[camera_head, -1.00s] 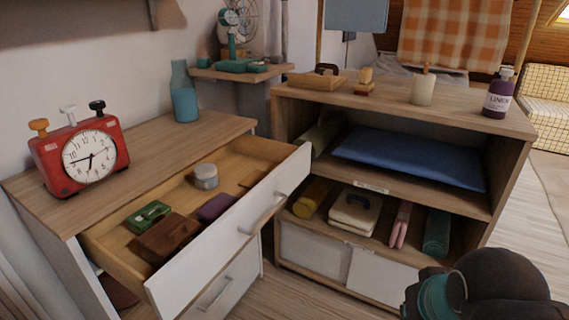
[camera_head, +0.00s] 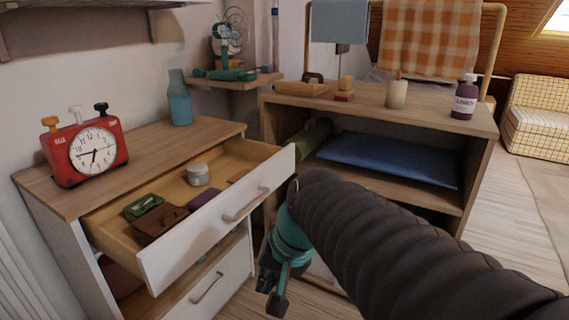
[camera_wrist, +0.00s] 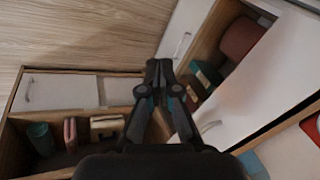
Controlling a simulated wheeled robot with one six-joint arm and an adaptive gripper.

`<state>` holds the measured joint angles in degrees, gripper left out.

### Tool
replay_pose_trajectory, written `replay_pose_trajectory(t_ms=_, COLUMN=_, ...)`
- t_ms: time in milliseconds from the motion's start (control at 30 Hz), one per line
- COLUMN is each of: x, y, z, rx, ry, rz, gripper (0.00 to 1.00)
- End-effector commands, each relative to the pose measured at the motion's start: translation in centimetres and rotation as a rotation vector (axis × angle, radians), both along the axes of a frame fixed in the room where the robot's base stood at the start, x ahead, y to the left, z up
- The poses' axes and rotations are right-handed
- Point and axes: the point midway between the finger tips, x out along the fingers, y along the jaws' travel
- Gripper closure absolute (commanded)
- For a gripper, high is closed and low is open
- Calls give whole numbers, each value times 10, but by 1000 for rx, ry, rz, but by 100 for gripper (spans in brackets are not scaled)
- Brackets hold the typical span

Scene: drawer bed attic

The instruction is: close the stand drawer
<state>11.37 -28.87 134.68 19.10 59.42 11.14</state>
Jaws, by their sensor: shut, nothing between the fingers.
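The white-fronted wooden drawer stand (camera_head: 75,245) is at the left in the head view. Its top drawer (camera_head: 222,222) is pulled well out and holds several small items. The drawer below it (camera_head: 210,287) also looks partly out, with a reddish thing inside. In the wrist view, the upper drawer front (camera_wrist: 270,75) is at the right and the lower front (camera_wrist: 185,30) is at the top. My gripper (camera_head: 272,295) is shut and empty, pointing down in front of the lower drawer, apart from it as far as I see. It also shows in the wrist view (camera_wrist: 158,68).
A red clock (camera_head: 86,152) and a blue bottle (camera_head: 180,98) stand on the stand. An open shelf unit (camera_head: 390,112) is close on the right, partly hidden by my arm. A candle (camera_head: 396,95) and purple bottle (camera_head: 465,98) stand on it. Floor between them is narrow.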

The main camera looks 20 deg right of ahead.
Motion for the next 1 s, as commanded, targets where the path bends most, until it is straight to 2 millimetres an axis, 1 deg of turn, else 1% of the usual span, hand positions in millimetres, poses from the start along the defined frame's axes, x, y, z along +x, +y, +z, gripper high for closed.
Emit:
replay_pose_trajectory(t_ms=33, x=15, y=-3, z=-2, rx=87, ry=46, rz=-90, gripper=100)
replay_pose_trajectory(t_ms=167, x=52, y=-10, z=4, rx=331, ry=146, rz=-315, gripper=100)
replay_pose_trajectory(t_ms=267, x=84, y=-24, z=9, rx=524, ry=214, rz=-480, gripper=100)
replay_pose_trajectory(t_ms=300, x=98, y=-32, z=12, rx=603, ry=240, rz=-543, gripper=100)
replay_pose_trajectory(t_ms=367, x=118, y=-47, z=15, rx=723, ry=274, rz=-635, gripper=100)
replay_pose_trajectory(t_ms=400, x=131, y=-59, z=18, rx=805, ry=296, rz=-693, gripper=100)
replay_pose_trajectory(t_ms=467, x=150, y=-80, z=22, rx=928, ry=326, rz=-778, gripper=100)
replay_pose_trajectory(t_ms=500, x=162, y=-95, z=24, rx=1012, ry=342, rz=-831, gripper=100)
replay_pose_trajectory(t_ms=567, x=180, y=-122, z=27, rx=1141, ry=365, rz=-903, gripper=100)
replay_pose_trajectory(t_ms=600, x=190, y=-141, z=29, rx=1226, ry=378, rz=-948, gripper=100)
replay_pose_trajectory(t_ms=667, x=202, y=-171, z=31, rx=1349, ry=393, rz=-1005, gripper=100)
replay_pose_trajectory(t_ms=700, x=209, y=-191, z=32, rx=1428, ry=399, rz=-1037, gripper=100)
replay_pose_trajectory(t_ms=767, x=216, y=-220, z=33, rx=1535, ry=406, rz=-1074, gripper=100)
replay_pose_trajectory(t_ms=800, x=219, y=-237, z=34, rx=1599, ry=409, rz=-1093, gripper=100)
replay_pose_trajectory(t_ms=900, x=224, y=-273, z=34, rx=1726, ry=410, rz=-1124, gripper=100)
replay_pose_trajectory(t_ms=1000, x=225, y=-295, z=34, rx=1803, ry=410, rz=-1137, gripper=100)
